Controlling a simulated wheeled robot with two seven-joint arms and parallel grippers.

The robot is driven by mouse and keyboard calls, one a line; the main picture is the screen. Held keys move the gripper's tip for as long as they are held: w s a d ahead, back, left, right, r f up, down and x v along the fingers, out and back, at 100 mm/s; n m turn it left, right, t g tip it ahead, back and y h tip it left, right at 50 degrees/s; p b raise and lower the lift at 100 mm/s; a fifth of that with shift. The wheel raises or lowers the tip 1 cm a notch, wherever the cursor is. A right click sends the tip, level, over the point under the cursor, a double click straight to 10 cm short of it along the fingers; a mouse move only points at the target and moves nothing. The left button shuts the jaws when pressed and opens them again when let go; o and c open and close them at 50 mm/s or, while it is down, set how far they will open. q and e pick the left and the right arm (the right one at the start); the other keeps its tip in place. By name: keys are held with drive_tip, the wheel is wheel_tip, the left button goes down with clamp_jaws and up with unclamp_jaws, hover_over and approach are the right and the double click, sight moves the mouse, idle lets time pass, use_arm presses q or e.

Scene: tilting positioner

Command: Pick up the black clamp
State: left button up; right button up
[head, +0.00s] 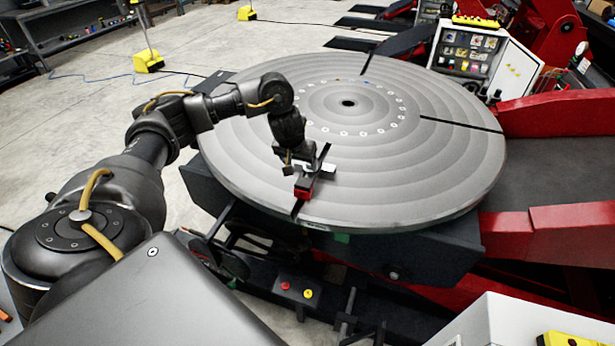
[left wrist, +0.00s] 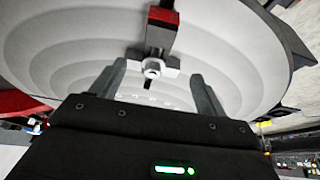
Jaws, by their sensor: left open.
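The black clamp (head: 307,181) sits near the front rim of the round grey turntable (head: 420,170), over a dark radial slot. It has a red end block and a light metal part. In the left wrist view the clamp (left wrist: 160,38) shows at top centre, with its red end at the top and a hex nut below. My left gripper (head: 297,166) is just above and behind the clamp and partly hides it. In the left wrist view my left gripper's fingers (left wrist: 157,88) stand apart on either side of the nut, with gaps visible. Whether they touch the clamp is unclear. My right gripper is not in view.
Dark slots and a ring of small holes mark the turntable top, which is otherwise clear. Red machine arms (head: 560,232) flank it on the right. A white control cabinet (head: 484,58) stands behind. A small box with red and yellow buttons (head: 297,289) is below the front rim.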

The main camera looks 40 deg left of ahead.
use_arm(q)
drive_tip(key=b, duration=0.3)
approach(306, 179)
drive_tip(key=x, duration=0.2)
drive_tip(key=shift+w+a+f, duration=0.1)
drive_tip(key=shift+f, duration=0.25)
drive_tip(key=shift+w+a+f, duration=0.1)
drive_tip(key=shift+w+f, duration=0.05)
drive_tip(key=shift+x, duration=2.6)
drive_tip(key=shift+c, duration=1)
drive_tip(key=c, duration=1.3)
